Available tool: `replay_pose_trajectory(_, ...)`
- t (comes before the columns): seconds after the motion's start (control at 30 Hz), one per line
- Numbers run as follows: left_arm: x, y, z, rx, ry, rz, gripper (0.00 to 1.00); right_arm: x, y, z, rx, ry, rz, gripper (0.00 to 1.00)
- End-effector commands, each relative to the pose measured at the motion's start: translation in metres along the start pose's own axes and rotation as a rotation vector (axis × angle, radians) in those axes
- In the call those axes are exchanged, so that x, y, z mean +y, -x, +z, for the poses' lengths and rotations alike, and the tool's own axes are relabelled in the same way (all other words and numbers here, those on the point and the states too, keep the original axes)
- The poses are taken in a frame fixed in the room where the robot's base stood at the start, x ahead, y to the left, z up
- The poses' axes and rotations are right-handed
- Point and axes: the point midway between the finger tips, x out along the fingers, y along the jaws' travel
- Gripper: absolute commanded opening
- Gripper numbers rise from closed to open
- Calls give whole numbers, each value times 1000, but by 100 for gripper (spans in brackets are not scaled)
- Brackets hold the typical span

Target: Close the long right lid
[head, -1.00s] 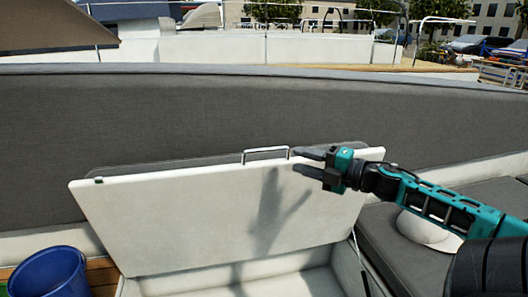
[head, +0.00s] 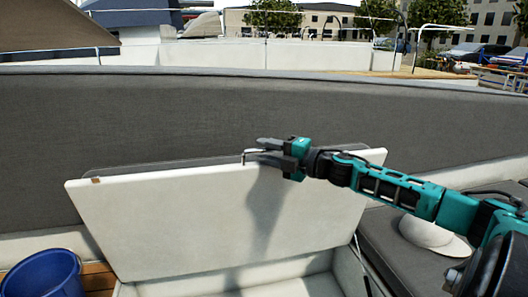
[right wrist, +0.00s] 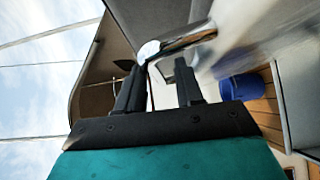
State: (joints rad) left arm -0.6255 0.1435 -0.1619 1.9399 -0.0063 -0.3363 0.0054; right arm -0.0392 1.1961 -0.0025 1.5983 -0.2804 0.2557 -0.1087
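The long white lid (head: 200,220) stands raised, leaning back against the grey backrest, above its open locker. A metal handle (head: 244,155) is on its top edge; my right gripper hides most of it in the head view. My right gripper (head: 264,149) is at this handle, its two dark fingers apart. In the right wrist view the fingers (right wrist: 158,80) are also apart, with the shiny handle bar (right wrist: 188,39) close at their tips. I cannot tell whether they touch it. My left gripper is not in view.
A blue bucket (head: 42,276) stands on the wooden floor at the lower left. A white cap (head: 430,236) lies on the grey seat cushion at the right, below my right arm. The long grey backrest (head: 180,107) runs behind the lid.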

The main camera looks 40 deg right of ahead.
Motion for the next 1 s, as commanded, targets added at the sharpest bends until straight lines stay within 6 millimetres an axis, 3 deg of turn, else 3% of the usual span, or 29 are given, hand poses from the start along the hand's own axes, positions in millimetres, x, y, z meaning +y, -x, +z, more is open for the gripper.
replay_pose_trajectory(0.57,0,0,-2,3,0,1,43,0,-11,0,0,0,-1,36)
replay_pose_trajectory(1.0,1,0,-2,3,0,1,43,0,-11,0,1,0,-1,0)
